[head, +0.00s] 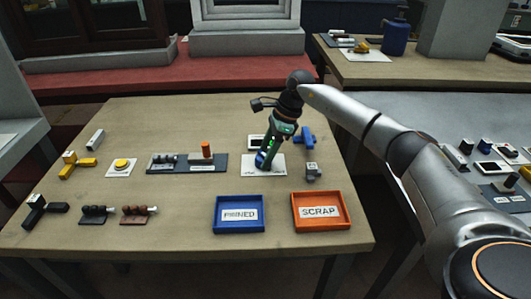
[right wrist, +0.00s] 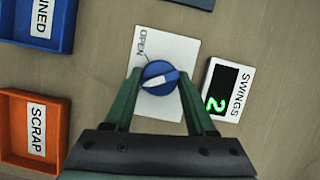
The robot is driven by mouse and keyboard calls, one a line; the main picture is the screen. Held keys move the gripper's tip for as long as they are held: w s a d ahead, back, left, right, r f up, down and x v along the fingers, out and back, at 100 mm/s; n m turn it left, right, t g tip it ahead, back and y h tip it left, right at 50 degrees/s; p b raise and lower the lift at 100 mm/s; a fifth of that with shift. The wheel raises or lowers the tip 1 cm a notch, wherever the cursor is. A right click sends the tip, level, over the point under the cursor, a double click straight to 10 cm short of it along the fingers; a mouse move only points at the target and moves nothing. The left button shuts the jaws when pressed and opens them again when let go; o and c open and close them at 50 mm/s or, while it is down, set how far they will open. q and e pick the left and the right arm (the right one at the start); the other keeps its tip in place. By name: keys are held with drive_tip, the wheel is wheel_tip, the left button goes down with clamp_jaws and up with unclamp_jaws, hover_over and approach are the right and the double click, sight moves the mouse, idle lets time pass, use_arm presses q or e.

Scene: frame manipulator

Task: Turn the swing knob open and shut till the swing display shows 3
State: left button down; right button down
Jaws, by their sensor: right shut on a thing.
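The swing knob (right wrist: 158,78) is blue with a white bar across its top and sits on a white plate (right wrist: 180,52) marked OPEN. My right gripper (right wrist: 157,80) reaches down over it, with its green fingers on both sides, shut on the knob. The white bar lies tilted, not pointing along the OPEN line. The swing display (right wrist: 229,90), labelled SWINGS, shows a green 2 beside the plate. In the head view my right gripper (head: 266,160) hides the knob above the white plate (head: 275,170); the display (head: 255,141) is partly hidden. My left gripper is not in view.
A blue PINNED tray (head: 239,229) and an orange SCRAP tray (head: 347,222) stand at the table front. A grey block (head: 312,171) and a blue piece (head: 305,136) are close to the gripper.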

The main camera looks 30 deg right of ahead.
drive_tip(key=shift+w+n+g, duration=0.1)
drive_tip(key=shift+n+g, duration=0.4)
drive_tip(key=shift+n, duration=1)
drive_tip(key=shift+c, duration=1.1)
unclamp_jaws()
drive_tip(key=w+p+v, duration=0.1)
drive_tip(key=v, duration=1.1)
drive_tip(key=shift+s+d+r, duration=0.2)
drive_tip(key=shift+s+d, duration=0.05)
drive_tip(key=shift+s, duration=0.2)
